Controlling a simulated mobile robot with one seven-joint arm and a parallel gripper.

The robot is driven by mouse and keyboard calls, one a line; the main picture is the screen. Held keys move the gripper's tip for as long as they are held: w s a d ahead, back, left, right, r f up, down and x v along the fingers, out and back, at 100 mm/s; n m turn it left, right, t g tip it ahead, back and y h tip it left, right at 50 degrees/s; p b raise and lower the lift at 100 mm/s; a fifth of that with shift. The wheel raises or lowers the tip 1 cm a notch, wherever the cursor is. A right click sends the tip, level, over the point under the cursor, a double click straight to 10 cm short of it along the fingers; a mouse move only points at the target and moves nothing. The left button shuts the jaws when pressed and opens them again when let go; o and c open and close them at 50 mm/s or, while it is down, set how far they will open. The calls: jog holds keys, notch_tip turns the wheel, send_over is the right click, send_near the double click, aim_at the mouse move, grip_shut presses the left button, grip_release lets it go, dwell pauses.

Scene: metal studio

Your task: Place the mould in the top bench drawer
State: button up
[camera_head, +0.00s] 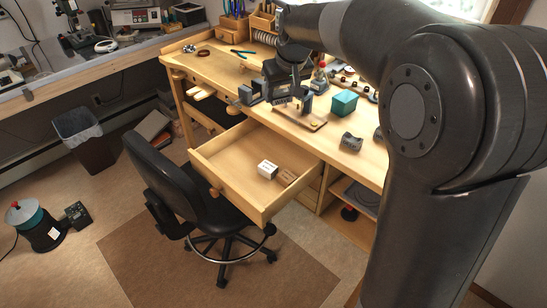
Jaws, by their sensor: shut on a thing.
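The open top bench drawer (228,174) juts out from the bench front. A small white block (267,169) and a brown block (287,178) lie inside it, near its right side. My gripper (281,98) is over the bench top, behind the drawer. It is shut on a small grey thing, which may be the mould; it is dark and partly hidden by the gripper, so its shape is hard to tell.
A black chair (178,185) stands close to the drawer's left front. On the bench are a wooden board (313,124), a teal box (344,103), a grey block (351,141) and blue-handled pliers (243,52). The drawer's left part is clear.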

notch_tip(320, 180, down, 16)
jog(key=r, duration=0.1)
send_over(244, 164)
jog(key=s, duration=0.2)
jog(key=f, duration=0.7)
jog(key=shift+w+d+f, duration=0.25)
jog(key=shift+f, duration=2.15)
jog(key=shift+f, duration=0.1)
jog(key=o, duration=1.2)
jog(key=shift+f, duration=0.1)
jog(key=v, duration=1.2)
jog(key=shift+r, duration=0.25)
